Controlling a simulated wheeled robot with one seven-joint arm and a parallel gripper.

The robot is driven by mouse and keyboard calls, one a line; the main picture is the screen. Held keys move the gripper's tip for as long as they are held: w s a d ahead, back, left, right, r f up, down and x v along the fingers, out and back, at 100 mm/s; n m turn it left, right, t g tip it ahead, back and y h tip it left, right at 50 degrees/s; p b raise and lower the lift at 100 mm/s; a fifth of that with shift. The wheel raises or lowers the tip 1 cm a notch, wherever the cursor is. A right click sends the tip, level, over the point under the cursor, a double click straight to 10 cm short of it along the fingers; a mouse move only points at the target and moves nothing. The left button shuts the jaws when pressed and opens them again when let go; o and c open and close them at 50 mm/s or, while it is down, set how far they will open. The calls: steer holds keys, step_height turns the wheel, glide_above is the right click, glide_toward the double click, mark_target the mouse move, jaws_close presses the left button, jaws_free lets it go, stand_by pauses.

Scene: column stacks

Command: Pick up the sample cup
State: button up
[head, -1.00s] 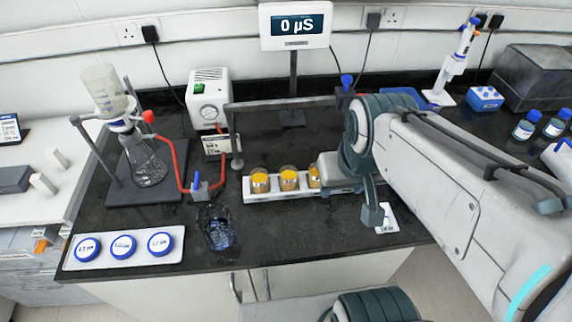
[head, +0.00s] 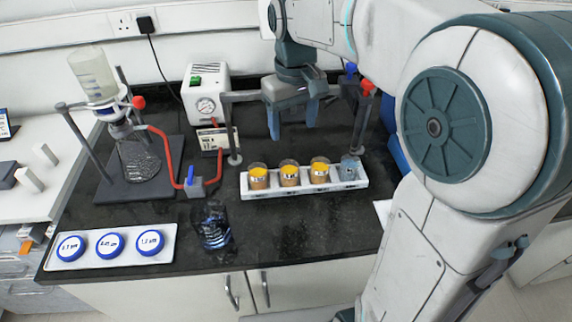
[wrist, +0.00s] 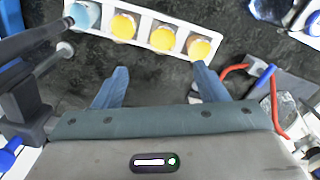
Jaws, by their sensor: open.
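A white rack (head: 290,192) stands on the black bench and holds a row of cups. Three are clear cups with orange-yellow contents: a left one (head: 258,177), a middle one (head: 290,174) and a right one (head: 320,171). A clear bluish cup (head: 350,168) sits in the right end of the rack. I cannot tell which is the sample cup. My gripper (head: 292,120) is open and empty, fingers pointing down, above and behind the rack. In the wrist view, my gripper (wrist: 160,70) is apart from the cups, and the bluish cup (wrist: 84,15) is at the far left.
A grey bar frame (head: 232,130) stands behind the rack near my gripper. A white gauge box (head: 207,95) and a filtration flask (head: 138,165) with red tubing stand left. A dark glass vessel (head: 213,228) and a tray of blue-lidded dishes (head: 70,262) are at the front left.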

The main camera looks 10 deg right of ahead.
glide_above(289, 167)
steer(key=s, duration=0.2)
step_height(289, 167, down, 9)
steer(key=shift+a+f, duration=0.1)
steer(key=shift+f, duration=2.35)
steer(key=c, duration=1.1)
